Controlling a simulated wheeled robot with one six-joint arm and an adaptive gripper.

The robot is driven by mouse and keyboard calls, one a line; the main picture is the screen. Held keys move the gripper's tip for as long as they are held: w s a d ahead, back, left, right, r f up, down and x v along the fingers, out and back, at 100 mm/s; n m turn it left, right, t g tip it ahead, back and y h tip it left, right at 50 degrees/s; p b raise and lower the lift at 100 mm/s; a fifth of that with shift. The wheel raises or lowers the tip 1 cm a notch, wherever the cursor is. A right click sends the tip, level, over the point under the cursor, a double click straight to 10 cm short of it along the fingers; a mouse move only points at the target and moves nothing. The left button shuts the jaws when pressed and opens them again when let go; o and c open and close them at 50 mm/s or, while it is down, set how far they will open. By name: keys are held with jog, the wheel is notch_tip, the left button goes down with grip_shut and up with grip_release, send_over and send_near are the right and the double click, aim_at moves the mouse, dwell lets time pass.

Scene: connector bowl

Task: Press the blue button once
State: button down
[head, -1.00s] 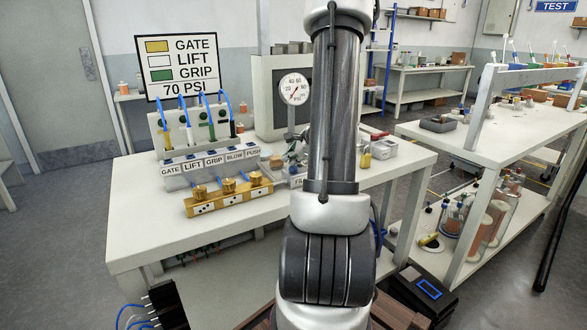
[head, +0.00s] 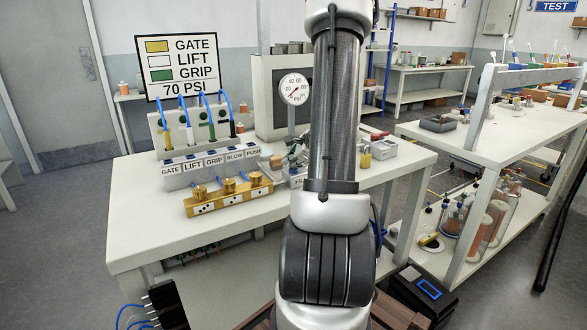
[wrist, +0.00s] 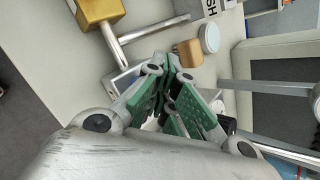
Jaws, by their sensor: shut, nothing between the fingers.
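I cannot make out a blue button in either view; my arm covers part of the bench in the head view. My gripper (wrist: 168,78), with green finger pads, is shut and empty in the wrist view. It is above the bench, near a metal rod and a tan block (wrist: 188,53). A white panel edge shows just behind the fingertips, partly hidden.
The white bench (head: 150,240) holds a brass manifold (head: 228,197), a labelled valve block (head: 210,166) with hoses, and a pressure gauge (head: 295,89). A sign (head: 182,67) reads GATE, LIFT, GRIP, 70 PSI. Another white bench (head: 430,130) stands right.

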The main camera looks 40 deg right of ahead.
jog(key=shift+r, duration=0.95)
jog(key=shift+r, duration=2.5)
